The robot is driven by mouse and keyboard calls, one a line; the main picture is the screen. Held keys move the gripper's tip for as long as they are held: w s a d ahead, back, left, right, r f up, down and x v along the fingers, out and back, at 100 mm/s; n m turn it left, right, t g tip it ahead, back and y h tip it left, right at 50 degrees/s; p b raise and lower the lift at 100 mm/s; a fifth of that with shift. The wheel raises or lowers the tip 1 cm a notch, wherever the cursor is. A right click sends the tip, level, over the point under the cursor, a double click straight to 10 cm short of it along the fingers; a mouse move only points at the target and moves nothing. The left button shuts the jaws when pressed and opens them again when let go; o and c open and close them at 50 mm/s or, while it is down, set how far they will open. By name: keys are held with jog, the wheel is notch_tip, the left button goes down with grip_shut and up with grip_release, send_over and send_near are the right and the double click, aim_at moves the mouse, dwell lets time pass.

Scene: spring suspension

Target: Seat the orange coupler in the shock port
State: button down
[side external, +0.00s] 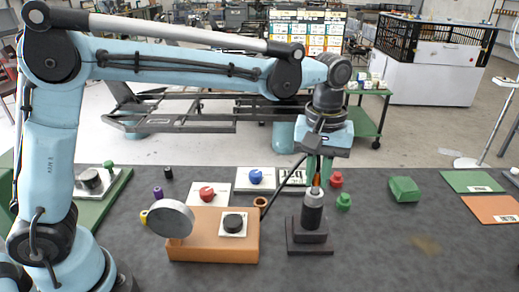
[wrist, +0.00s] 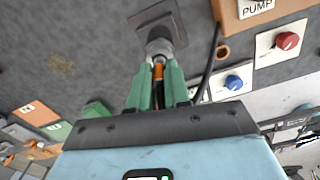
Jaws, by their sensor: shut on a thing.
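The orange coupler (side external: 316,181) is upright between the green fingers of my gripper (side external: 318,174), which is shut on it; the wrist view also shows the orange coupler (wrist: 158,71) between the fingertips. The dark grey shock (side external: 313,212) stands upright on a square black base (side external: 309,249), directly under the coupler. In the wrist view, the coupler's far end meets the top of the shock (wrist: 160,46). The port's opening is hidden, so I cannot tell how deep the coupler sits. A dark hose (side external: 283,184) slants up to my gripper.
An orange pump box (side external: 213,250) with a round gauge (side external: 171,219) stands left of the shock. Panels with a red knob (side external: 207,194) and a blue knob (side external: 255,177) lie behind it. A green block (side external: 404,189) is at right. The table's front right is clear.

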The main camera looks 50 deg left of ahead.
aim_at(318, 171)
jog(key=shift+f, duration=0.6)
jog(key=shift+f, duration=0.1)
jog(key=c, duration=1.1)
grip_release()
notch_tip(318, 171, up, 12)
jog(key=s+a+f+m+t, duration=0.6)
jog(key=s+a+f, duration=0.6)
jog(key=a, duration=0.4)
jog(key=shift+s+a+t, duration=0.15)
jog(key=shift+s+t, duration=0.25)
jog(key=shift+t, duration=0.2)
